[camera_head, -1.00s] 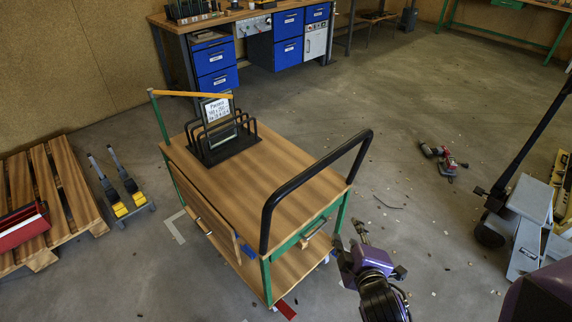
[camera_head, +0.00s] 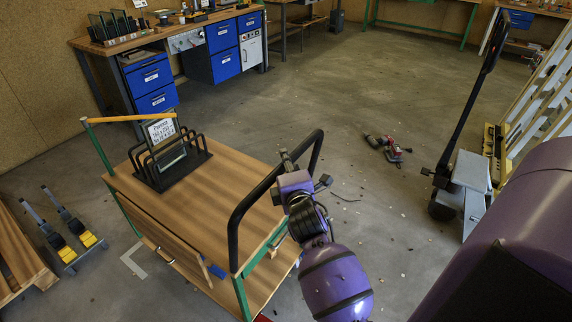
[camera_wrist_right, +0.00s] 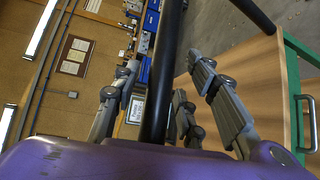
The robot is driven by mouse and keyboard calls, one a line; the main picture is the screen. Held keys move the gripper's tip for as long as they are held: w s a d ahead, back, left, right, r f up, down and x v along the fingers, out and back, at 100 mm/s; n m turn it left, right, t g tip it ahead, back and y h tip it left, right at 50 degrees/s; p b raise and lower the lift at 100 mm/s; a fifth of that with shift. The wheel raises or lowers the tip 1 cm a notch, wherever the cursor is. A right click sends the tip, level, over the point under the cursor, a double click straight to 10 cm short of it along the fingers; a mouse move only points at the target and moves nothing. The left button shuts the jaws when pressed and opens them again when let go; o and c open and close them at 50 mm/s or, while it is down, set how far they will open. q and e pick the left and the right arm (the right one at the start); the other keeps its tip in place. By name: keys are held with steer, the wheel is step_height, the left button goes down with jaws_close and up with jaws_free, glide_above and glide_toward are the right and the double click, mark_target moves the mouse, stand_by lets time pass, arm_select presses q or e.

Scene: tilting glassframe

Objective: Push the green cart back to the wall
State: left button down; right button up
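The green cart (camera_head: 205,205) stands in the lower left middle of the head view, with a wooden top, green posts and a lower shelf. A black tube handle (camera_head: 235,228) rises at its near right end. My right gripper (camera_head: 290,168) is at the upper part of this handle. In the right wrist view the black handle bar (camera_wrist_right: 158,100) passes between the spread fingers of my right gripper (camera_wrist_right: 163,75); they look open around it, and contact cannot be told. My left gripper is in neither view.
A black rack (camera_head: 170,165) with a glass frame and sign stands on the cart. A workbench with blue drawers (camera_head: 150,85) is behind, along the brown wall (camera_head: 40,75). Yellow-black stands (camera_head: 70,240) are left, a pallet truck (camera_head: 465,190) right, red tools (camera_head: 390,150) on the floor.

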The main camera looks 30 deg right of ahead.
steer(key=shift+c, duration=0.3)
jaws_close()
steer(key=shift+w, duration=0.1)
